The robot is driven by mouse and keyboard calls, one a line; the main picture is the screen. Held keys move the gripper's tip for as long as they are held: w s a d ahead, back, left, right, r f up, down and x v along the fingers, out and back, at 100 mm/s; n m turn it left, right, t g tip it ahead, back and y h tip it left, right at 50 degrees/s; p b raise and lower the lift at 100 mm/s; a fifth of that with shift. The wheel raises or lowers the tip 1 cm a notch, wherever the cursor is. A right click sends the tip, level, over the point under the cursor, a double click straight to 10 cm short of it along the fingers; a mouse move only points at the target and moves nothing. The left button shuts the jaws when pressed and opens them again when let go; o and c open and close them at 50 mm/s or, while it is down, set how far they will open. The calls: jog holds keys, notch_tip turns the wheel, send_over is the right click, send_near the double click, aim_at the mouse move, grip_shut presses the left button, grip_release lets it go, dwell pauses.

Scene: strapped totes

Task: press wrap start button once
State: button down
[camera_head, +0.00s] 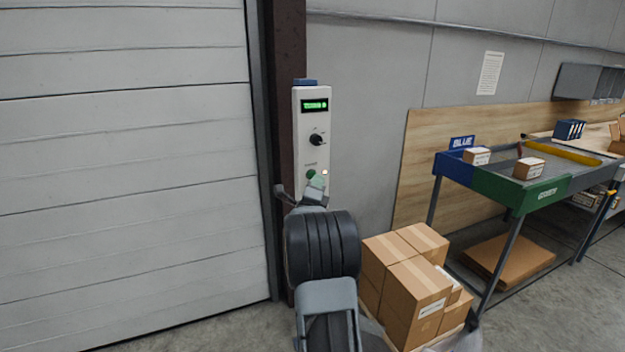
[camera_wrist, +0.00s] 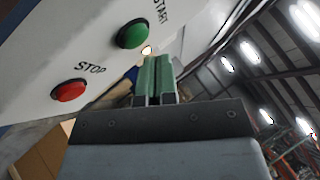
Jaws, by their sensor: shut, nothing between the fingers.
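The wrap control panel (camera_head: 297,120) is a tall pale box on a dark post, with a lit green display (camera_head: 314,105) and a black knob (camera_head: 316,140). The green START button (camera_wrist: 132,34) shows in the wrist view, and also in the head view (camera_head: 311,174). The red STOP button (camera_wrist: 69,90) is to its lower left. My gripper (camera_wrist: 156,62) is shut and empty, its green fingertips beside the START button to the right and below in the wrist view. I cannot tell the gap in depth; the button does not look covered. In the head view my arm hides the panel's lower part.
A stack of cartons (camera_head: 405,280) stands low to the right of my arm. A table with blue and green edges (camera_head: 480,185) holds small boxes farther right. A large pale shutter door (camera_head: 120,150) fills the left. The wall is directly behind the panel.

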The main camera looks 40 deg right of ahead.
jog(key=shift+s+a+b, duration=0.3)
jog(key=shift+s+b, duration=0.35)
jog(key=shift+s, duration=0.15)
jog(key=shift+s+a+b, duration=0.35)
jog(key=shift+s+b, duration=0.3)
jog(key=shift+s, duration=0.1)
jog(key=shift+s+a+b, duration=0.3)
jog(key=shift+s+b, duration=0.35)
jog(key=shift+s, duration=0.15)
